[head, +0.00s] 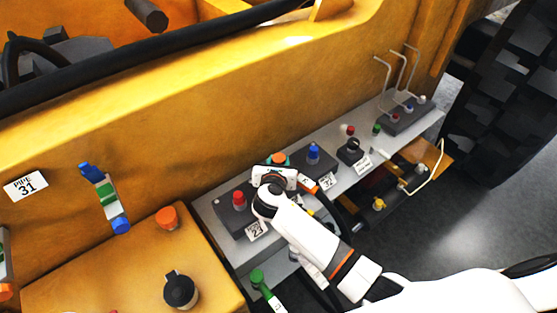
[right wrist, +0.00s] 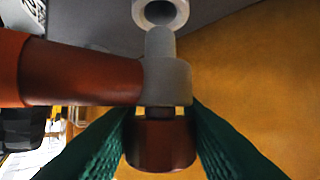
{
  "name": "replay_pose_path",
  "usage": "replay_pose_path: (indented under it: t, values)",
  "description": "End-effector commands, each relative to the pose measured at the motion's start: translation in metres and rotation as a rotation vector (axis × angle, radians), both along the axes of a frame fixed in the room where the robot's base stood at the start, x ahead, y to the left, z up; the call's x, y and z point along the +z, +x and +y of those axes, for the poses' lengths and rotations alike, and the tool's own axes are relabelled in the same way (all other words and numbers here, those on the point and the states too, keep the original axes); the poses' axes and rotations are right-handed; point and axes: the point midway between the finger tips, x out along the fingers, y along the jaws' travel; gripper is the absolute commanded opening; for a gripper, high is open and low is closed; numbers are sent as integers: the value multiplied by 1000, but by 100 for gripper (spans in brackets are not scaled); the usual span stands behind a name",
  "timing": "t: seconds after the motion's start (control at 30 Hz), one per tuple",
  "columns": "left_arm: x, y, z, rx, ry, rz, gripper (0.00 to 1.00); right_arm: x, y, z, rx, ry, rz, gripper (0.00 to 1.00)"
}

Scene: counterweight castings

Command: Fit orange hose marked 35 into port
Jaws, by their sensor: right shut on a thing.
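My right gripper (head: 281,170) is over the grey port panel (head: 394,143), beside the red-capped fitting. In the right wrist view its green fingers (right wrist: 162,130) are shut on the orange hose's end. The orange hose (right wrist: 80,75) runs off to the left from a pale grey collar (right wrist: 166,82). Its pale nozzle points up the picture at a pale ring-shaped port (right wrist: 160,12). The nozzle tip is close to the port's rim; I cannot tell whether they touch. An orange end (head: 279,158) shows at the gripper in the head view. The mark 35 cannot be read. My left gripper is not in view.
Red (head: 239,199) and blue (head: 313,151) capped fittings flank the gripper. A green connector (head: 257,277) is at the lower middle. The yellow machine wall (head: 180,120) rises behind the panel. Bent rods (head: 402,70) stand at the far right end, near a large tyre (head: 510,95).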

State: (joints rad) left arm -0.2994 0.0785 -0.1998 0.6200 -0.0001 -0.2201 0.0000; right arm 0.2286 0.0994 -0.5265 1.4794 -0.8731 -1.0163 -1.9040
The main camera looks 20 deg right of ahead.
Motion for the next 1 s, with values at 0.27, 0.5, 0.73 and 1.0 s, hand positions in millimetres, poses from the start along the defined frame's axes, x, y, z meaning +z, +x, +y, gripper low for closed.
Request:
replay_pose_path:
  t: [0.27,0.5,0.73,1.0]
  values:
    - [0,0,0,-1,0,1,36,1,1,0,1,0,-3,0]
    - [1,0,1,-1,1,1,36,2,1,0,1,0,-3,0]
    - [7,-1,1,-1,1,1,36,3,1,0,1,-1,-3,0]
    - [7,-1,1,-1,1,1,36,1,1,0,1,0,-3,0]
